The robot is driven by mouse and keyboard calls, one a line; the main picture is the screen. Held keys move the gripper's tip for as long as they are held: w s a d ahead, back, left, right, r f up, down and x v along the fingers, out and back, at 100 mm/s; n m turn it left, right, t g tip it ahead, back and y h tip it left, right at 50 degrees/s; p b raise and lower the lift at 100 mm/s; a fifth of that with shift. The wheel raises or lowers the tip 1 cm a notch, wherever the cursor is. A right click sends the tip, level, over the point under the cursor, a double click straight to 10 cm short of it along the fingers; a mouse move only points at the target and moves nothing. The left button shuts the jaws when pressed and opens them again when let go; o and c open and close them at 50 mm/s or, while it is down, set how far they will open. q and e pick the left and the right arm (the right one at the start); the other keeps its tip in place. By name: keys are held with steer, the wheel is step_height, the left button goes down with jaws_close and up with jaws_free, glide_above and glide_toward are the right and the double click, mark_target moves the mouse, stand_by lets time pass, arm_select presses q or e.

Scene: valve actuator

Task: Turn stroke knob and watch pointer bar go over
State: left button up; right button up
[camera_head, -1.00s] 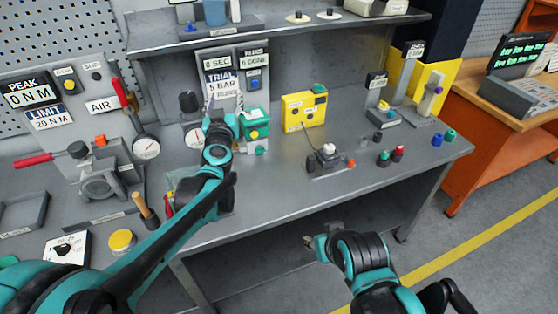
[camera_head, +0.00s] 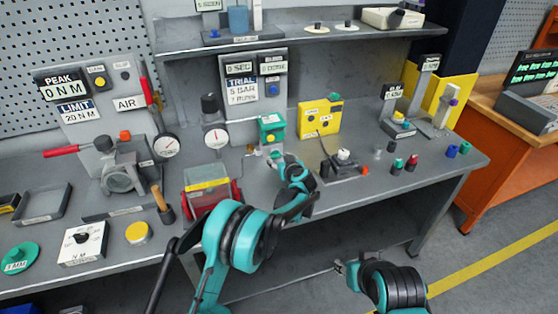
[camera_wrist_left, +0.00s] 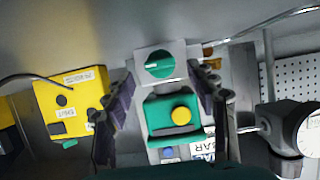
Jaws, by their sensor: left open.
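A green round knob with a white mark (camera_wrist_left: 159,66) sits on a pale grey block in the left wrist view. Beside it is a green box with a yellow button (camera_wrist_left: 182,116). The green box (camera_head: 272,128) also shows in the head view. No label naming the stroke knob is readable, and I cannot make out the pointer bar for sure. My left gripper (camera_wrist_left: 162,76) is open, its fingers on either side of the knob and apart from it. In the head view it (camera_head: 274,156) is just in front of the green box. My right gripper (camera_head: 342,267) is low, in front of the bench; its jaws are too small to read.
A yellow box (camera_head: 319,118) with a cable stands right of the green box. A gauge (camera_head: 215,138) and a red-sided tray (camera_head: 208,184) are to the left. A small device (camera_head: 343,160) and several coloured pegs lie to the right. A shelf (camera_head: 300,38) overhangs the back.

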mark_target(276, 156)
arm_select(q)
steer(key=shift+x, duration=1.05)
steer(key=shift+r, duration=0.1)
steer(key=c, duration=1.2)
steer(key=shift+o, duration=0.2)
steer(key=shift+a, duration=0.1)
steer(key=shift+a+n+h+b, duration=0.2)
steer(key=shift+n+h+b, duration=0.35)
steer(key=shift+n, duration=0.35)
steer(key=shift+s+a+n+t+h+b, duration=0.1)
steer(key=shift+a+n+t+h+b, duration=0.1)
steer(key=shift+n+t+h+b, duration=0.9)
steer(key=shift+n+g+p, duration=0.3)
steer(key=shift+n+p, duration=0.1)
